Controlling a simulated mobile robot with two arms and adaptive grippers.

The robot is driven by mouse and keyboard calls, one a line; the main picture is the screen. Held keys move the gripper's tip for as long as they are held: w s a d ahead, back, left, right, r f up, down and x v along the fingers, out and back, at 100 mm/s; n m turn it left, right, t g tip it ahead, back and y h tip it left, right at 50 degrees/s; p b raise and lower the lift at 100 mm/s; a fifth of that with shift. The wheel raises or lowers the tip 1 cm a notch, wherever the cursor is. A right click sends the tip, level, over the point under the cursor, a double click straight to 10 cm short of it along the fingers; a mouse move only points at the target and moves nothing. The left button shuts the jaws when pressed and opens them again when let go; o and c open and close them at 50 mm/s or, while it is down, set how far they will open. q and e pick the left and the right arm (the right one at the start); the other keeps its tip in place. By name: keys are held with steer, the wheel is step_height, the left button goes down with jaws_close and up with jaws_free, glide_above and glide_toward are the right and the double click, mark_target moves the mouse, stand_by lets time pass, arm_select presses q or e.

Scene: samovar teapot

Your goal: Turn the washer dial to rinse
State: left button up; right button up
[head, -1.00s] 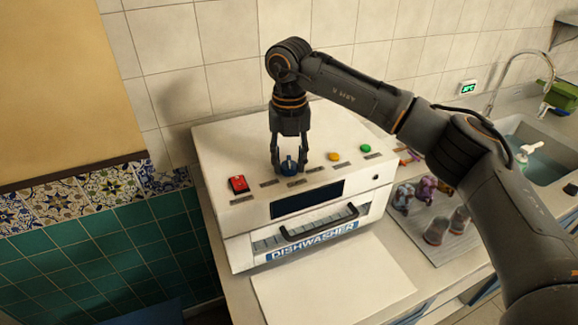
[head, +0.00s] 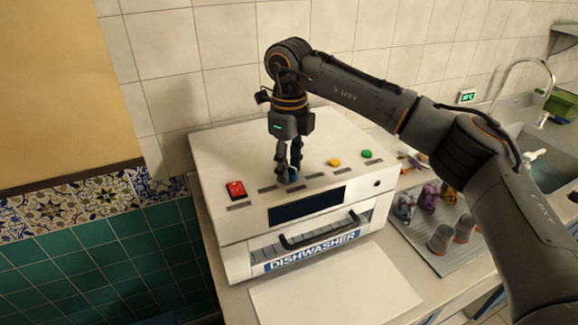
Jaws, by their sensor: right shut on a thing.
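The white dishwasher (head: 230,155) stands on the counter, with a dark display and a front label reading DISHWASHER. Its blue dial (head: 293,176) sits on the top panel, between a red switch (head: 235,190) and the yellow and green buttons. Small dark label strips lie around the dial; their words are too small to read. My right gripper (head: 288,172) points straight down and is shut on the dial, its fingers hiding most of it. The dial's pointing direction cannot be told. My left gripper is not in view.
A yellow button (head: 334,162) and a green button (head: 366,154) are right of the dial. A grey tray (head: 462,262) with glasses and colourful figures lies on the counter to the right, near the sink (head: 552,172). A white board (head: 335,292) lies in front.

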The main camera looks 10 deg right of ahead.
mark_target(290, 166)
steer(key=n, duration=0.4)
steer(key=shift+n, duration=0.4)
stand_by(0.4)
steer(key=o, duration=1.2)
steer(key=shift+c, duration=0.2)
steer(key=shift+r, duration=0.25)
step_height(290, 166, up, 11)
steer(key=shift+r, duration=0.2)
